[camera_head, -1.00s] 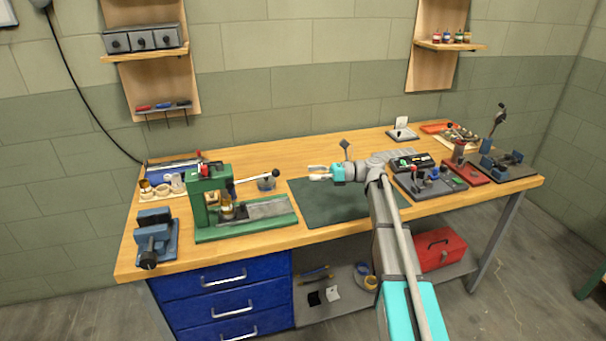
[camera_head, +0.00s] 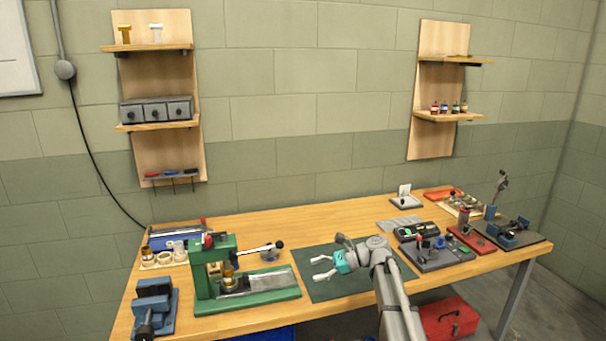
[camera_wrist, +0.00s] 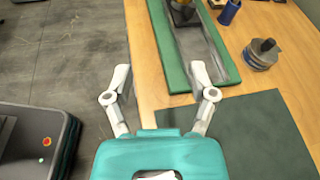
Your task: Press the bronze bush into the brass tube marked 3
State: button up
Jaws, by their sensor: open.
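A green press (camera_head: 225,262) stands left of centre on the bench. A brass-coloured part (camera_head: 229,277) sits upright under its ram; I cannot tell if it is the tube or the bush. A brass-coloured cylinder (camera_head: 147,253) stands at the back left among pale rings and cylinders. No number 3 is readable. My gripper (camera_head: 322,268) is open and empty above the dark green mat, right of the press. In the wrist view, its spread fingers (camera_wrist: 161,82) have nothing between them, and the press base (camera_wrist: 176,62) lies beyond the right finger.
A blue vise (camera_head: 153,305) stands at the front left. A grey round piece (camera_wrist: 260,54) and a dark blue cup (camera_wrist: 230,12) stand beside the press. The mat (camera_head: 318,289) is bare. Several tools and fixtures, including a grey board (camera_head: 440,256), crowd the right side.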

jog(key=s+d+f+n+h+p, duration=0.1)
jog(key=s+d+f+n+h, duration=0.2)
jog(key=s, duration=0.4)
jog(key=s+d+f+n+h+p, duration=0.1)
jog(key=s+d+f+n+h, duration=0.2)
jog(key=s+d+n+h, duration=0.2)
jog(key=s+d+f+n+h+p, duration=0.1)
jog(key=s+d+f+n+h, duration=0.2)
jog(key=s+n+h, duration=0.3)
jog(key=shift+s+d+n+t, duration=0.3)
jog(key=shift+s+d+n, duration=0.5)
jog(key=shift+s, duration=0.95)
jog(key=shift+a, duration=0.1)
